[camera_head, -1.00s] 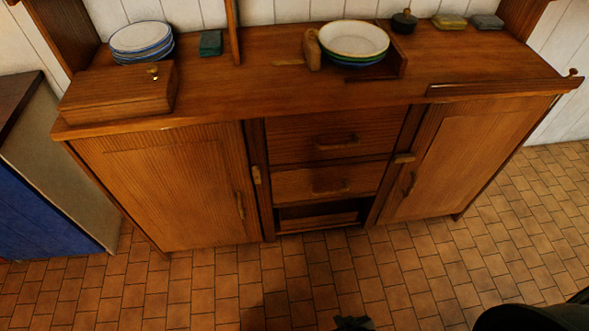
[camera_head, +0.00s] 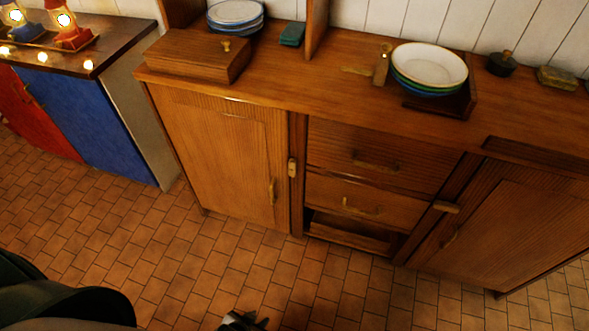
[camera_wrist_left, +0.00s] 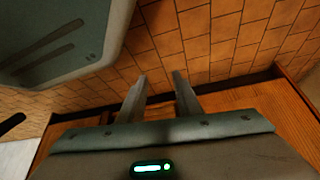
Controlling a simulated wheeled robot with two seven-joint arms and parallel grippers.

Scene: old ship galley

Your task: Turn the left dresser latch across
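The left dresser latch (camera_head: 292,168) is a small pale wooden piece on the post between the left door (camera_head: 225,150) and the drawers. It stands upright, along the post. The right latch (camera_head: 447,207) lies crosswise beside the right door (camera_head: 510,220). Only the tip of my left gripper (camera_head: 243,320) shows, low at the bottom edge, over the floor and well apart from the latch. In the left wrist view, its two fingers (camera_wrist_left: 159,88) are spread with nothing between them. My right gripper is not in view.
A wooden box (camera_head: 195,55), blue-rimmed plates (camera_head: 236,14) and a stack of bowls (camera_head: 430,70) stand on the dresser top. A blue-sided cabinet (camera_head: 100,125) with lit lamps stands at the left. The tiled floor (camera_head: 190,265) before the dresser is clear.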

